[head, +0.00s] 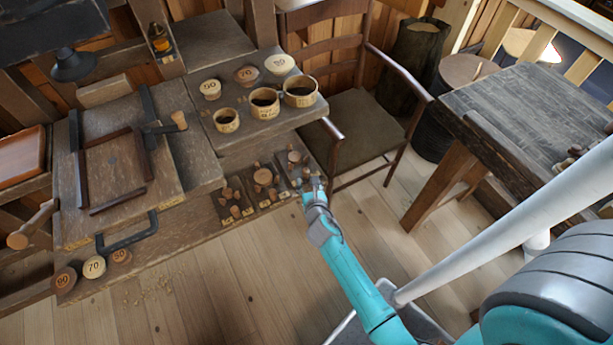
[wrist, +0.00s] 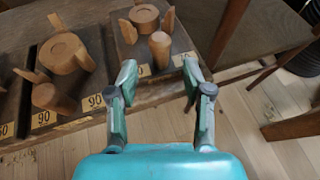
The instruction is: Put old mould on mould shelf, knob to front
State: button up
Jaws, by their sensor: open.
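Wooden moulds with knobs stand on a low shelf (head: 225,222) with number labels along its front edge. The right-hand mould (wrist: 145,17) has a round body, upright side pieces and a cylindrical knob (wrist: 160,45) that points to the front; the mould also shows in the head view (head: 295,158). A middle mould (wrist: 68,52) has its knob (wrist: 50,97) turned to the front left. Smaller moulds (head: 230,195) stand in the left bay. I cannot tell which mould is the old one. My gripper (wrist: 160,68) is open and empty, just in front of the right-hand knob; it also shows in the head view (head: 314,187).
Above, a ledge holds wooden rings (head: 264,102) and numbered discs (head: 279,64). More numbered discs (head: 94,267) sit on the bench front at left. An armchair (head: 352,125) stands close right of the shelf, and a dark table (head: 540,110) farther right.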

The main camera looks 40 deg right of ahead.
jog(key=v, duration=0.6)
jog(key=s+a+r+m+t+y, duration=0.1)
jog(key=s+a+r+m+y, duration=0.2)
jog(key=s+a+m, duration=0.5)
jog(key=s+a+r+m+t+y, duration=0.15)
jog(key=s+a+m, duration=0.35)
jog(key=s, duration=0.5)
jog(key=s+a+r+m+y, duration=0.1)
jog(key=s+a+r+m, duration=0.1)
jog(key=s+r+m, duration=0.4)
jog(key=s+a+r+m+t+y, duration=0.1)
jog(key=s+a+r+m+y, duration=0.1)
jog(key=s+r+m, duration=0.4)
notch_tip(320, 180, up, 6)
jog(key=m, duration=0.4)
jog(key=shift+s+a+f, duration=0.25)
jog(key=shift+s, duration=0.1)
